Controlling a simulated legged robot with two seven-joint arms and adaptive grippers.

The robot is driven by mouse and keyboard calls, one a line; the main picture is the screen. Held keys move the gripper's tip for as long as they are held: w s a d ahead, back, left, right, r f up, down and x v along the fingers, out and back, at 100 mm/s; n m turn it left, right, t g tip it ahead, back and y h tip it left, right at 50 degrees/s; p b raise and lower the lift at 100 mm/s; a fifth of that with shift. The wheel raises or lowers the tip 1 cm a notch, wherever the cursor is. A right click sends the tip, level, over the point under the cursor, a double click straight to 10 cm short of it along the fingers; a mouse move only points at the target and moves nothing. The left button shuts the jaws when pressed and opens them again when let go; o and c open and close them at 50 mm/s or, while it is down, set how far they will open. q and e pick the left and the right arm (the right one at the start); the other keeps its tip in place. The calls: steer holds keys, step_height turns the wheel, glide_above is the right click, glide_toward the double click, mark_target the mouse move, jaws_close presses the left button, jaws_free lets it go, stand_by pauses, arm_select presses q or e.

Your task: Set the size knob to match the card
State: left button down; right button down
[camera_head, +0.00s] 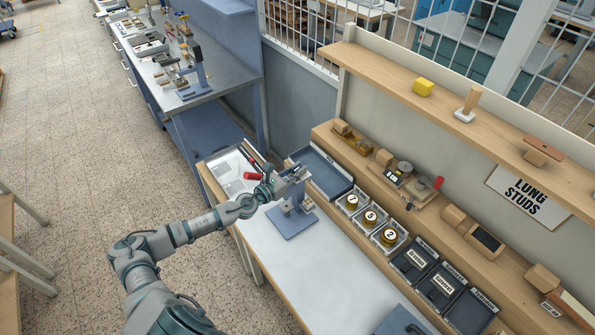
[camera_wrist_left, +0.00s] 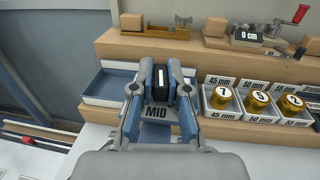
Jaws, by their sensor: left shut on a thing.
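My left gripper (camera_head: 297,173) is at the blue-grey stamping press (camera_head: 291,222) on the near bench. In the left wrist view its two fingers (camera_wrist_left: 160,75) close from both sides on a dark knob (camera_wrist_left: 160,84) with a pale mark. A plate reading "MID" (camera_wrist_left: 156,112) sits just below the knob. In the head view the knob is hidden by the gripper. My right gripper is not in view.
An empty blue tray (camera_head: 322,172) lies behind the press. Bins with numbered gold discs (camera_head: 370,217) and dark labelled bins (camera_head: 411,262) stand to its right. A red-handled device (camera_head: 425,190) is on the wooden shelf.

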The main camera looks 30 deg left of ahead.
arm_select(q)
steer(key=c, duration=1.2)
jaws_free()
steer(key=shift+a, duration=0.1)
steer(key=shift+o, duration=0.2)
steer(key=shift+s+a+f, duration=0.15)
steer(key=shift+s+f, duration=0.05)
steer(key=shift+s, duration=0.25)
steer(key=v, duration=1.1)
steer(key=shift+a, duration=0.1)
